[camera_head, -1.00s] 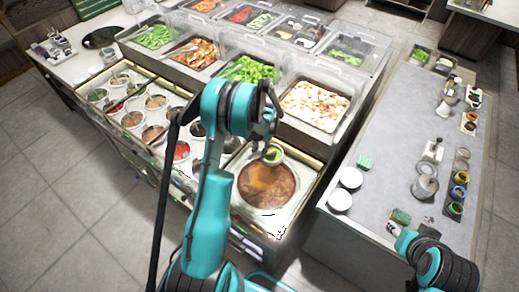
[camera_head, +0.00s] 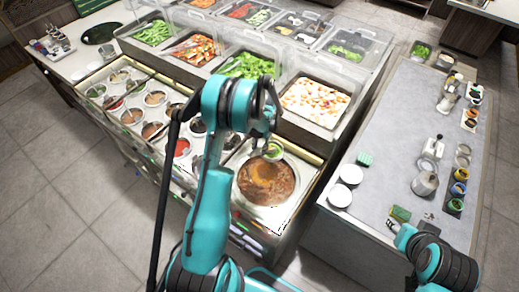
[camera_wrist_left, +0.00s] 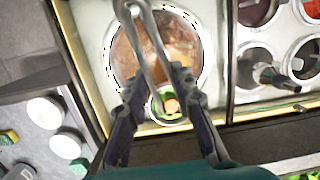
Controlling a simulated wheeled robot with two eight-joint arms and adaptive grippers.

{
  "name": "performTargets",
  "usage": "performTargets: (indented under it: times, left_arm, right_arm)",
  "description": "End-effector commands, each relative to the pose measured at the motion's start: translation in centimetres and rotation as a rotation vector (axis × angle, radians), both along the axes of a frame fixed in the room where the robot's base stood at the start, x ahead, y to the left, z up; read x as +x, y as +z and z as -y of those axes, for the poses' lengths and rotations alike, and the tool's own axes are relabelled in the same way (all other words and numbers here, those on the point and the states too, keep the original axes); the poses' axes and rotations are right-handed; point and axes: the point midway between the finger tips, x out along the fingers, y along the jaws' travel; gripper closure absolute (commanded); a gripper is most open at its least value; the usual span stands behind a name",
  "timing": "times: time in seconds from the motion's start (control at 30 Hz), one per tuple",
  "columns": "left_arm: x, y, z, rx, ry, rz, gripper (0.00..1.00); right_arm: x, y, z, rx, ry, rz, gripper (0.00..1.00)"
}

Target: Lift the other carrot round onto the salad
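A small green-rimmed bowl (camera_head: 273,151) shows at the back edge of a large round well of brown sauce (camera_head: 280,192). In the left wrist view, an orange round piece, likely a carrot round (camera_wrist_left: 171,106), shows in the bowl with green around it. My left gripper (camera_wrist_left: 160,85) is above the well, its fingers closed in on grey metal tongs (camera_wrist_left: 152,45). The tongs reach over the sauce; I cannot tell whether they hold anything. My right gripper (camera_head: 394,226) shows only in part at the lower right, and its opening cannot be made out.
Several small sauce wells (camera_head: 132,116) lie to the left. Food trays (camera_head: 318,101) stand behind on a raised counter. Two white dishes (camera_head: 340,195), a green block (camera_head: 364,159) and jars (camera_head: 425,180) stand on the grey counter at right, whose middle is mostly clear.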

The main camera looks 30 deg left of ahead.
Motion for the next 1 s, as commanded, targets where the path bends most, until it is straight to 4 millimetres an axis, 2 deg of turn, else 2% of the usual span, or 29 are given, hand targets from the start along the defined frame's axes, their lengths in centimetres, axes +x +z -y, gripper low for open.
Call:
performTargets:
  times: [0.7, 1.0]
  left_arm:
    - [0.0, 7.5, 0.0, 0.000, 0.000, 0.000, 0.79]
    - [0.0, 9.0, 0.0, 0.000, 0.000, 0.000, 0.79]
  right_arm:
    - [0.0, 2.8, 0.0, 0.000, 0.000, 0.000, 0.60]
    - [0.0, 3.3, 0.0, 0.000, 0.000, 0.000, 0.60]
